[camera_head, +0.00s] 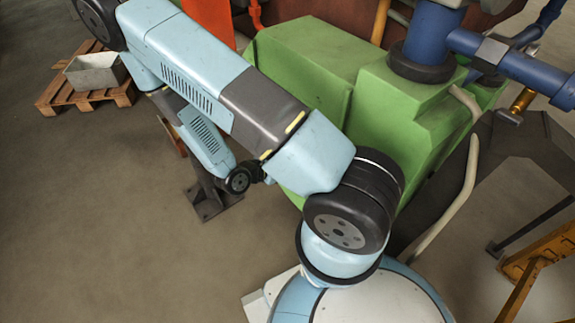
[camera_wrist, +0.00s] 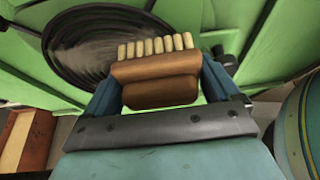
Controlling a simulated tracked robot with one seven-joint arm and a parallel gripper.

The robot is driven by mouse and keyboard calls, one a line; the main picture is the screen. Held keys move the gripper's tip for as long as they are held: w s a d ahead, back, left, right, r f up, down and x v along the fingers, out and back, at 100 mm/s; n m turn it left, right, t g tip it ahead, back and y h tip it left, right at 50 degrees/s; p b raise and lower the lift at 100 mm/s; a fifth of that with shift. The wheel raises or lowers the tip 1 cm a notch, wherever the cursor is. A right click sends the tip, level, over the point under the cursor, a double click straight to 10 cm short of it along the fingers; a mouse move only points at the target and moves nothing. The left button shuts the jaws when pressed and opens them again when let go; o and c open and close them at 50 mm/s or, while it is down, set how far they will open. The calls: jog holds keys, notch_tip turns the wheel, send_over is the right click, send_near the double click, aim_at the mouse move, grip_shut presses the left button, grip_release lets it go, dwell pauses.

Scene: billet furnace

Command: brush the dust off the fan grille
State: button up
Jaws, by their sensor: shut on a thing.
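In the wrist view my gripper (camera_wrist: 160,88) is shut on a brush (camera_wrist: 158,78). The brush has a brown wooden body and a row of pale bristle tufts pointing up the picture. Beyond the bristles is the round fan grille (camera_wrist: 90,45), dark with fine curved lines and greyish patches, set in a green housing (camera_wrist: 245,15). The bristles overlap the grille's right part in the picture; I cannot tell whether they touch it. In the head view the green machine (camera_head: 315,55) stands behind my arm, and the grille, brush and gripper fingers are hidden.
Blue pipes (camera_head: 470,42) rise from the machine's top right. A pale hose (camera_head: 455,190) runs down its right side. A yellow frame (camera_head: 545,260) stands at lower right. A pallet (camera_head: 85,95) with a grey bin (camera_head: 95,72) lies at upper left. The left floor is mostly clear.

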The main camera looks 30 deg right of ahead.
jog(key=w+a, duration=0.2)
jog(key=w, duration=0.8)
jog(key=shift+w, duration=0.35)
dwell(0.7)
jog(key=s+a, duration=0.1)
jog(key=a, duration=0.5)
dwell(0.6)
jog(key=shift+s, duration=0.1)
jog(key=a, duration=0.3)
jog(key=shift+s, duration=0.3)
dwell(0.7)
